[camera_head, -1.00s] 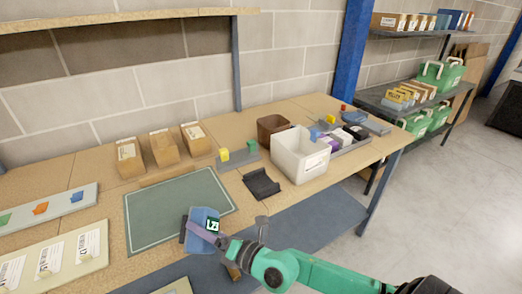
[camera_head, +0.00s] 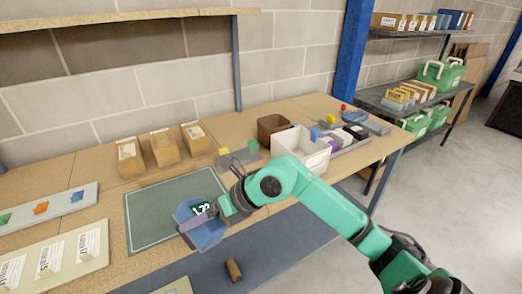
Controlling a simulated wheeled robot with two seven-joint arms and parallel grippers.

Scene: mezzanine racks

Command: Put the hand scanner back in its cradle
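The scanner is tilted and seems held above the bench edge. The black cradle, behind the mat's right end near the white bin, is now hidden behind my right arm. My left gripper is not in view.
A green mat (camera_head: 160,205) lies mid-bench. A white bin (camera_head: 312,160) and a brown bin (camera_head: 272,124) stand right of it. Several cardboard boxes (camera_head: 164,147) line the back. White label boards (camera_head: 52,262) lie at left. A small brown cylinder (camera_head: 234,270) lies below the bench's front edge.

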